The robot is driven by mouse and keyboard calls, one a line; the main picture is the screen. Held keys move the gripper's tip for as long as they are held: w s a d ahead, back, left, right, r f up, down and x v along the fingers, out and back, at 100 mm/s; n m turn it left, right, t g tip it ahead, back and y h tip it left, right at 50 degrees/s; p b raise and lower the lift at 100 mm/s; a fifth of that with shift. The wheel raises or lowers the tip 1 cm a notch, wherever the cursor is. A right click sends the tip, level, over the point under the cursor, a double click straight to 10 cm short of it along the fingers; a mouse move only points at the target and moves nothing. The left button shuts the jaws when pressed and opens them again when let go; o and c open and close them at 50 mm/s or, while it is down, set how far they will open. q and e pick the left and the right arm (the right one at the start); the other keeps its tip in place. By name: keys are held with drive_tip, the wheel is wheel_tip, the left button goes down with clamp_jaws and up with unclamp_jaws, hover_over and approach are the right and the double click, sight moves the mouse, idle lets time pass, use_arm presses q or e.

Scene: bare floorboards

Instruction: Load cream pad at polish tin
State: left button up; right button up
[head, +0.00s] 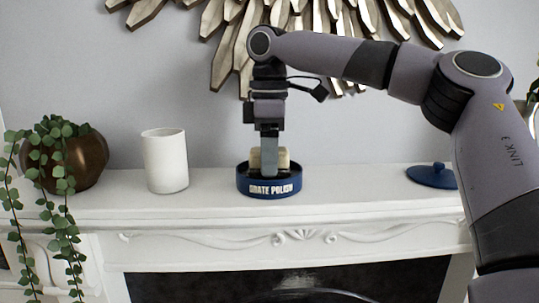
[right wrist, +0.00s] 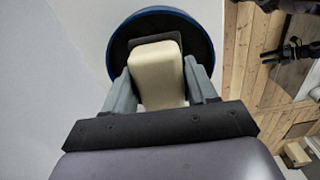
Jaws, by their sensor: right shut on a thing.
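The polish tin (head: 268,184) is a round, open, dark blue tin with white lettering that reads "GRATE POLISH" in part. It stands on the white mantel. My right gripper (head: 268,150) points straight down over the tin and is shut on the cream pad (head: 283,158). The pad's lower end is inside the tin's rim; its contact with the contents is hidden. In the right wrist view the pad (right wrist: 157,75) sits between both fingers, with the tin's dark inside (right wrist: 125,45) beyond it. My left gripper is not in view.
A white cup (head: 165,160) stands left of the tin. A bronze pot (head: 85,160) with a trailing plant is at the far left. A blue lid (head: 432,176) lies on the right of the mantel (head: 345,185). A wooden sunburst ornament (head: 235,45) hangs behind my arm.

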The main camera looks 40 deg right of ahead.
idle(0.3)
drive_tip(key=shift+r, duration=3.5)
